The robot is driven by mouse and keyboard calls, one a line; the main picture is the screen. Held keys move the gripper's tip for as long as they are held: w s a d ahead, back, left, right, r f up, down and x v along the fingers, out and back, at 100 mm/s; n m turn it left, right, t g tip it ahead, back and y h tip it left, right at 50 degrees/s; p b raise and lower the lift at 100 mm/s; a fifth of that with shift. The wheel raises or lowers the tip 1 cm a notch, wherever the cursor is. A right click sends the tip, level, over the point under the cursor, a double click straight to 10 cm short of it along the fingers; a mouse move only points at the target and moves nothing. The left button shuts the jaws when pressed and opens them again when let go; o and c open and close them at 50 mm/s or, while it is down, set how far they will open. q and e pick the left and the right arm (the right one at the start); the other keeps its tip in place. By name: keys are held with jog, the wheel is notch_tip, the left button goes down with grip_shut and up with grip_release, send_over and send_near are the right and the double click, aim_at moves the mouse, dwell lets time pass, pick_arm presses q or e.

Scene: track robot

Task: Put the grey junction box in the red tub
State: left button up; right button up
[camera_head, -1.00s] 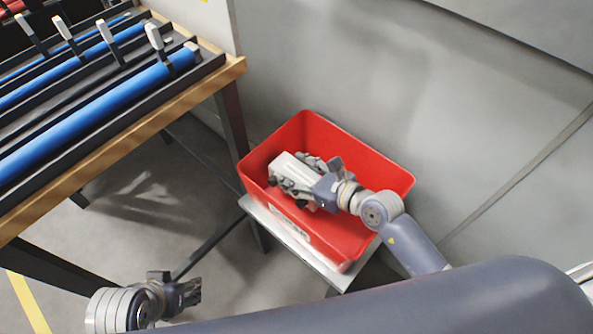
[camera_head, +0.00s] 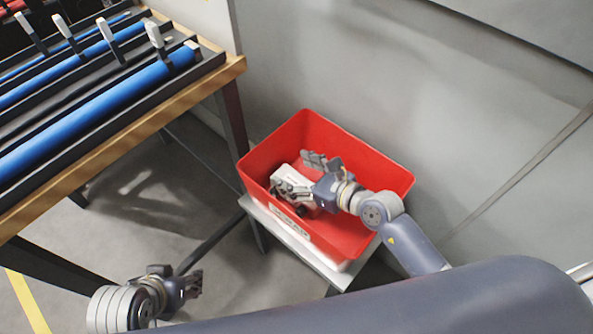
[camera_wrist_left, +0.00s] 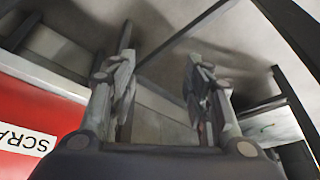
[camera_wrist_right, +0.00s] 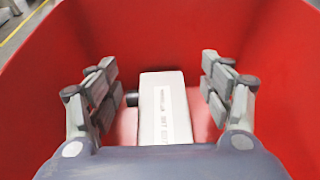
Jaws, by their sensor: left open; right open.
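The red tub (camera_head: 372,168) stands on a small pale stand beside the grey wall. My right gripper (camera_head: 290,167) is inside the tub with its fingers spread and empty. In the right wrist view, the pale grey junction box (camera_wrist_right: 165,110) with printed lettering and a dark fitting on its left side lies low in the tub, between and beyond the open fingers. It appears free of both fingers. My left gripper (camera_head: 190,285) is open and empty, low at the left, outside the tub.
A wood-edged bench (camera_head: 130,130) with blue rollers stands at the upper left. The stand (camera_head: 318,266) under the tub has a narrow free edge. The grey wall (camera_head: 400,80) rises close behind the tub. Open floor lies between bench and stand.

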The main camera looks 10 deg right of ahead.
jog(key=shift+s+f, duration=0.15)
jog(key=shift+f, duration=0.1)
jog(key=shift+s+d+r+p, duration=0.2)
jog(key=shift+r+p, duration=0.05)
jog(key=shift+r, duration=0.15)
jog(key=shift+s+d+r+p, duration=0.15)
jog(key=shift+s+r+p, duration=0.1)
jog(key=shift+r, duration=0.1)
jog(key=p+v, duration=0.1)
jog(key=v, duration=0.5)
jog(key=shift+r, duration=0.2)
pick_arm(q)
jog(key=shift+s+a+r+g, duration=0.15)
jog(key=shift+s+r+g, duration=0.15)
jog(key=shift+s, duration=0.2)
jog(key=shift+s+a+r+g, duration=0.1)
jog(key=shift+s+r+g, duration=0.1)
jog(key=shift+s+r, duration=0.25)
pick_arm(e)
jog(key=shift+d, duration=0.1)
pick_arm(q)
jog(key=shift+f, duration=0.1)
